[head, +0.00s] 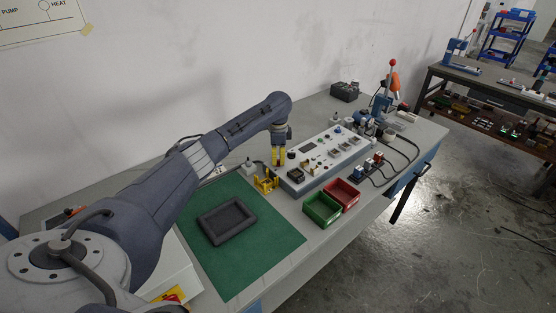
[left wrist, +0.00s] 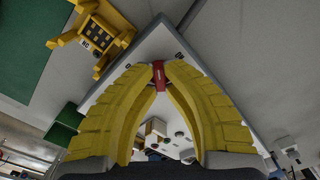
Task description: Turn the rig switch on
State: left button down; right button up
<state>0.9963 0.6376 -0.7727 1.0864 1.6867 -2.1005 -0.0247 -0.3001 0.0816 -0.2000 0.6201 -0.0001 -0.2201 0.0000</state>
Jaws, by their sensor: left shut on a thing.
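The rig (head: 350,158) is a long pale grey box with a panel of knobs and sockets, standing towards the back of the bench. My left gripper (head: 278,163) points down at the rig's near-left end, its yellow fingers close together. In the left wrist view the fingertips (left wrist: 160,68) meet on a small red switch (left wrist: 160,77) on the pale rig housing (left wrist: 150,45). My left gripper is shut on this switch. In the head view the switch is hidden by the fingers, and its on or off position cannot be told. My right gripper is not in view.
A yellow holder (head: 266,181) stands close beside the gripper, left of the rig. A black tray (head: 227,221) lies on a green mat (head: 262,258). A green bin (head: 321,210) and a red bin (head: 342,194) stand in front of the rig. Cables run at its right.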

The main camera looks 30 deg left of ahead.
aim_at(278, 160)
pick_arm(q)
jog(key=m, duration=0.5)
jog(key=shift+m, duration=0.3)
jog(key=m, duration=0.4)
jog(key=shift+m, duration=0.4)
jog(key=c, duration=1.5)
grip_release()
jog(key=shift+o, duration=0.2)
notch_tip(278, 160, up, 12)
